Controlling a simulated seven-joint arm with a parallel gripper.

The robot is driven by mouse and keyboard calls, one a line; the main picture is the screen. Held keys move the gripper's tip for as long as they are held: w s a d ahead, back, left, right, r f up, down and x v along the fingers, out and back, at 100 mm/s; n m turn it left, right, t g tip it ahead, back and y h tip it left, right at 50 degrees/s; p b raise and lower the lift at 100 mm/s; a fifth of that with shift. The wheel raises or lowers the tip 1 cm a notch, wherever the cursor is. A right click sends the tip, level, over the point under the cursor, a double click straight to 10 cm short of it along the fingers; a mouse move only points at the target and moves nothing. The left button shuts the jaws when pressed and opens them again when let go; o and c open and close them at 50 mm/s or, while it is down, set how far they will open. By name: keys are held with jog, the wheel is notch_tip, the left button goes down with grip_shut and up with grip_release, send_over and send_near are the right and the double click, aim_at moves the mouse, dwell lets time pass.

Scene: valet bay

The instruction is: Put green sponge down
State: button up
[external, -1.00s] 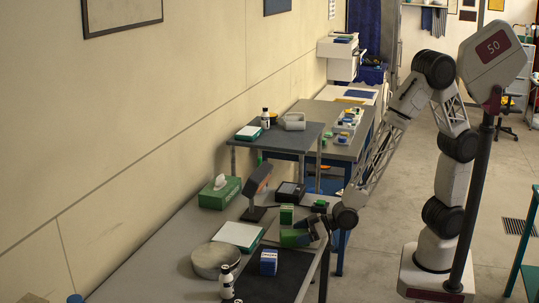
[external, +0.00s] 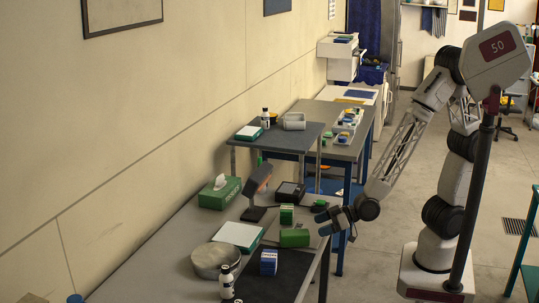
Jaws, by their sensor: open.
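The green sponge (external: 294,238) lies on the near table, just behind the dark mat. My gripper (external: 327,221) is open and empty to the right of the sponge, near the table's right edge. A gap shows between the gripper and the sponge.
A green and white box (external: 286,215) stands just behind the sponge. A blue and white box (external: 268,262) stands on the dark mat (external: 290,273). A round tin (external: 214,260), white bottles (external: 226,282) and a white pad (external: 238,235) are to the left. A dark scanner-like stand (external: 256,193) rises behind.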

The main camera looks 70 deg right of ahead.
jog(key=shift+v, duration=1.6)
jog(key=shift+d, duration=0.1)
jog(key=s+d+r+m+g+h, duration=0.1)
jog(key=d+r+g, duration=0.25)
jog(key=d, duration=0.45)
jog(key=s+d+r+m+g+h, duration=0.15)
jog(key=d+r, duration=0.25)
jog(key=d, duration=0.4)
jog(key=s+d+r+m+g+h, duration=0.1)
jog(key=s+d+r+g, duration=0.1)
jog(key=s+d, duration=0.4)
jog(key=s+d+r+m+g+h, duration=0.1)
jog(key=s+d+r+g, duration=0.2)
jog(key=s+d, duration=0.3)
jog(key=shift+s+d+r+h, duration=0.2)
jog(key=shift+d+r+h, duration=0.15)
jog(key=shift+d+r, duration=0.6)
